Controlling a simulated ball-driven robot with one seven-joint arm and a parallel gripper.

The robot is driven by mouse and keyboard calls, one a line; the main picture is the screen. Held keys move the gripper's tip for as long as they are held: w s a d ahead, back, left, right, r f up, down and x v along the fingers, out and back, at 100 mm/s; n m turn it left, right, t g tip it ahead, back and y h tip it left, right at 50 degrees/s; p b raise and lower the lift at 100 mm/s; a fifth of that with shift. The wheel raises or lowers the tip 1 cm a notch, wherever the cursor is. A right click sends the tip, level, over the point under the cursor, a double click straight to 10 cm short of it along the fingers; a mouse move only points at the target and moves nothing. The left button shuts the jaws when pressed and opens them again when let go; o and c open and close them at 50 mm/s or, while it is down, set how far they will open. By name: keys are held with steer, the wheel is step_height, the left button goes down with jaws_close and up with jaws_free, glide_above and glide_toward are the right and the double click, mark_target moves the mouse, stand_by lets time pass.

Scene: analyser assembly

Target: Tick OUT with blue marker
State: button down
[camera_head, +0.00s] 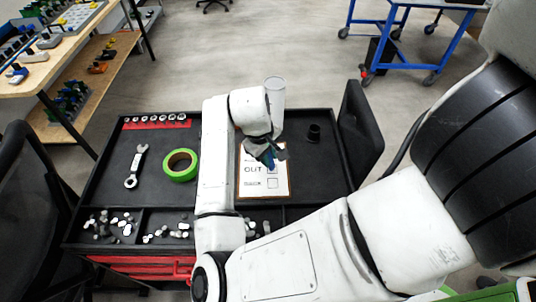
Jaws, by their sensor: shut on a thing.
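A white sheet (256,183) on a brown-edged board lies on the black cart top. The word OUT shows on it, with a square box (272,183) to the right and smaller print below. My gripper (268,158) is over the upper part of the sheet, shut on a blue marker (271,166) that is mostly hidden by the fingers. The marker's tip is close above the sheet near the word OUT; I cannot tell whether it touches.
Front compartments hold loose pieces. Free surface lies right of the sheet.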

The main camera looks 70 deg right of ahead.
steer(key=p+v, duration=0.4)
steer(key=s+d+p+v, duration=0.1)
steer(key=p+v, duration=0.1)
steer(key=shift+w+r+p, duration=0.1)
steer(key=shift+r+p, duration=0.3)
steer(key=shift+r, duration=0.15)
stand_by(0.5)
